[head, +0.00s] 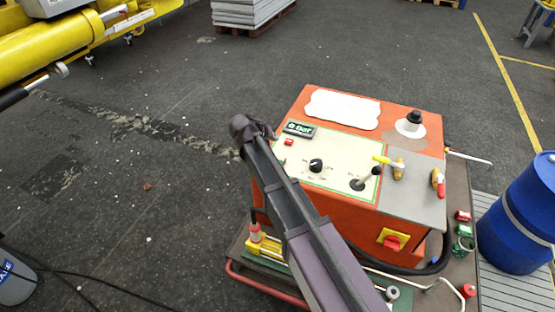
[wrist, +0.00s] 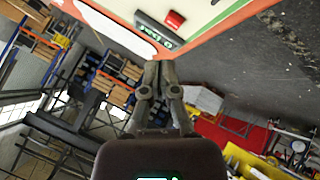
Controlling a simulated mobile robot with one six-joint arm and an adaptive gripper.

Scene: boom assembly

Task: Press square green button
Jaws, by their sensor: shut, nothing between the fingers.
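An orange control box (head: 290,110) stands on a cart, its cream panel facing up. A small square green button (head: 463,230) sits on the cart's right side, just below a square red one (head: 463,216). The green button is not seen in the wrist view.
A yellow-red switch (head: 393,240) is on the front. A blue barrel (head: 520,215) stands close right of the cart. Open floor lies left.

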